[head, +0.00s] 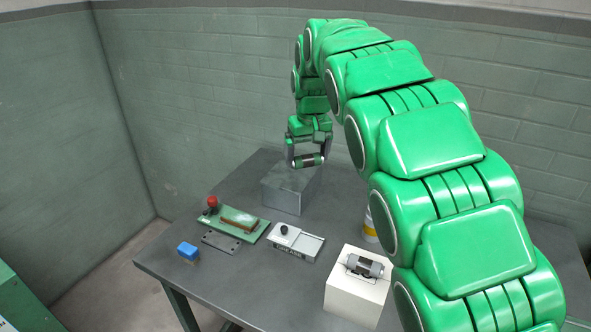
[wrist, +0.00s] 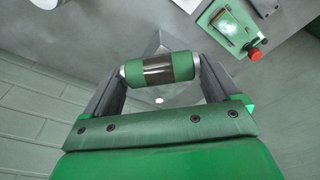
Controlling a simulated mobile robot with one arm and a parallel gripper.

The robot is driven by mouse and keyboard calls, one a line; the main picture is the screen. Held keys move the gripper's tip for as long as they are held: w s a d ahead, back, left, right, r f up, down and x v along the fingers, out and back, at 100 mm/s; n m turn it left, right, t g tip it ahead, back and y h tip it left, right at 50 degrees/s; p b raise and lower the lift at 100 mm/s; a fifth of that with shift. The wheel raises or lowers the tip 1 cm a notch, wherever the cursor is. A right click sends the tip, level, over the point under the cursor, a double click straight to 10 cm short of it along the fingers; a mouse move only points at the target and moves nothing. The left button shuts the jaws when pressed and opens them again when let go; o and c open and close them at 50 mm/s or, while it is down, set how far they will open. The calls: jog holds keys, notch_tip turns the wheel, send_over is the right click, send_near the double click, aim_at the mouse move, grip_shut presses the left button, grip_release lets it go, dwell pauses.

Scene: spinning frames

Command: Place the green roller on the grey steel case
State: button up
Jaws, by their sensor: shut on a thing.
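The green roller (wrist: 158,69), with a dark band around its middle, is held lengthwise between the two fingers of my gripper (wrist: 160,72) in the wrist view. In the head view the roller (head: 308,161) is in my gripper (head: 306,160) right at the top of the grey steel case (head: 285,192). The case is a plain box standing on the table. In the wrist view part of the case (wrist: 178,94) shows behind the roller. I cannot tell whether the roller touches the case top.
On the dark table (head: 222,280) stand a green board with a red knob (head: 238,222), a grey device (head: 296,243), a blue block (head: 188,251) and a white box (head: 352,294) bearing a grey cylinder (head: 365,266). A white and yellow item (head: 370,225) is partly hidden by my arm.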

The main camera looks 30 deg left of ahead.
jog(key=shift+w+a+f, duration=1.25)
jog(key=shift+w+f, duration=0.25)
jog(key=shift+w, duration=0.25)
jog(key=shift+w+a+f, duration=1.25)
jog(key=shift+w+f, duration=0.25)
jog(key=shift+w, duration=0.2)
jog(key=shift+w+a+f, duration=1.25)
jog(key=shift+w+f, duration=0.25)
jog(key=shift+w, duration=0.25)
jog(key=shift+f, duration=0.1)
jog(key=shift+w+a+f, duration=0.2)
jog(key=shift+w+f, duration=0.05)
jog(key=shift+f, duration=1.55)
jog(key=o, duration=0.9)
jog(key=shift+f, duration=0.1)
jog(key=shift+c, duration=0.2)
